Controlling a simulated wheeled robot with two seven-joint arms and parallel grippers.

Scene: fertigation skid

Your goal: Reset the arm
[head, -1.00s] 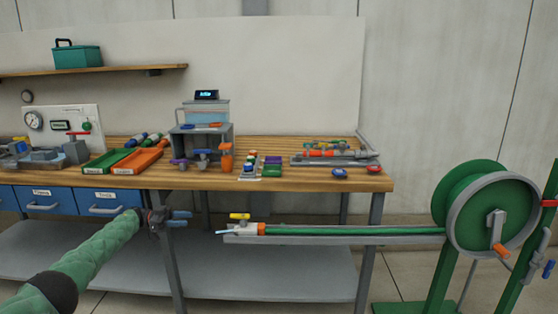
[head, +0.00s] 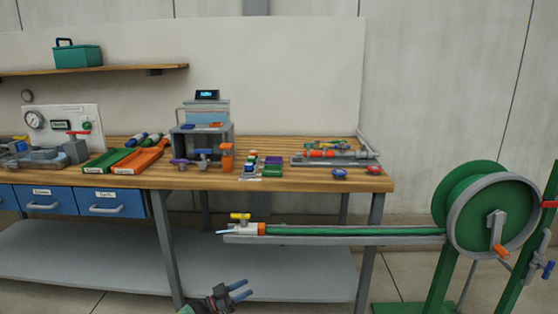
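My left gripper (head: 241,291) is low in the head view, near the bottom edge, in front of the bench's lower shelf. Its two blue fingers are apart and nothing shows between them. Most of the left arm is below the picture. My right gripper does not show.
The wooden workbench (head: 300,182) carries trays, valves and fittings. To the right, a green hose reel (head: 470,215) stands with a grey trough (head: 340,240) reaching left in front of the bench. A hose end with a yellow valve (head: 240,217) lies at its tip.

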